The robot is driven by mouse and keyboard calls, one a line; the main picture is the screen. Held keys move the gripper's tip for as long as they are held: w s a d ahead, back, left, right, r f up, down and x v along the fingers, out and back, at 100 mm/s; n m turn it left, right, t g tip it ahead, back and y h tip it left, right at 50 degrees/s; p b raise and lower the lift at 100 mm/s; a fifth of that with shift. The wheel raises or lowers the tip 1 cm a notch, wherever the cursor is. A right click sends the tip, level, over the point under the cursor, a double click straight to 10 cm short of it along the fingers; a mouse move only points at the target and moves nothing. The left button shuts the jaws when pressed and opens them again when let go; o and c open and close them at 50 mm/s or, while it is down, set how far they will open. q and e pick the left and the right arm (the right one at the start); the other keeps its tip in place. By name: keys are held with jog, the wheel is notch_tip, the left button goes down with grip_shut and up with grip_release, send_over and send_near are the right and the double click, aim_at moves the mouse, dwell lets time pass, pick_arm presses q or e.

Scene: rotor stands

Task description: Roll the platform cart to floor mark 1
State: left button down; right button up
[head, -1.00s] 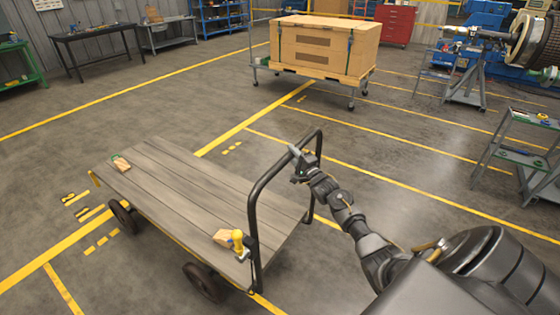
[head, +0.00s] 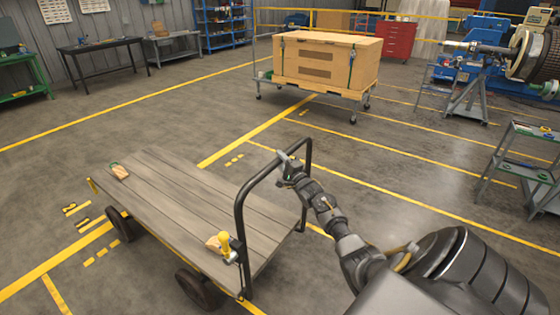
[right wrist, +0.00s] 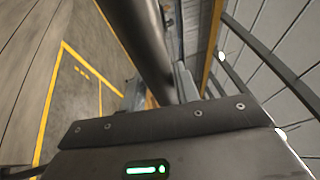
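The platform cart (head: 185,205) has a grey plank deck, dark wheels and a black tubular handle (head: 241,205) at its near right end. My right gripper (head: 288,170) is at the top bar of the handle. In the right wrist view the dark bar (right wrist: 140,40) passes between the two fingers (right wrist: 160,90), which appear closed around it. My left gripper is out of view. Yellow floor marks (head: 82,221) lie left of the cart, and short dashes (head: 234,160) lie beyond it. I cannot read which one is mark 1.
A large crate on a wheeled frame (head: 325,62) stands behind. Open floor with yellow lines lies left of the cart.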

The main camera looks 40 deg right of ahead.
jog(key=o, duration=0.3)
jog(key=shift+a, duration=0.1)
jog(key=shift+b+v, duration=0.9)
jog(key=shift+v, duration=4.5)
jog(key=shift+f, duration=0.1)
